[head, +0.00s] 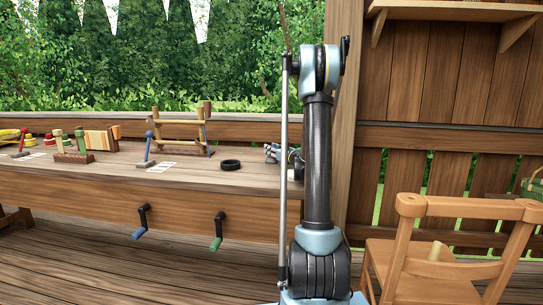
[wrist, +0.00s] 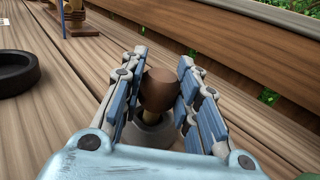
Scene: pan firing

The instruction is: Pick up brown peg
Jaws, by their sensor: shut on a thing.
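In the wrist view, the brown peg (wrist: 160,88) sits between the fingers of my gripper (wrist: 163,58), with its rounded dark brown head up and a lighter shaft partly showing below. The fingers are shut on it, one on each side. Whether the peg touches the table is hard to tell. In the head view, my gripper (head: 283,154) is low over the right part of the wooden table (head: 110,182), partly hidden behind my own arm. The peg does not show clearly there.
A black ring (head: 230,165) lies on the table left of my gripper; it also shows in the wrist view (wrist: 14,73). A wooden frame (head: 182,131) stands behind it. Blue (head: 142,222) and green (head: 217,231) crank handles jut from the table front. A chair (head: 430,262) stands right.

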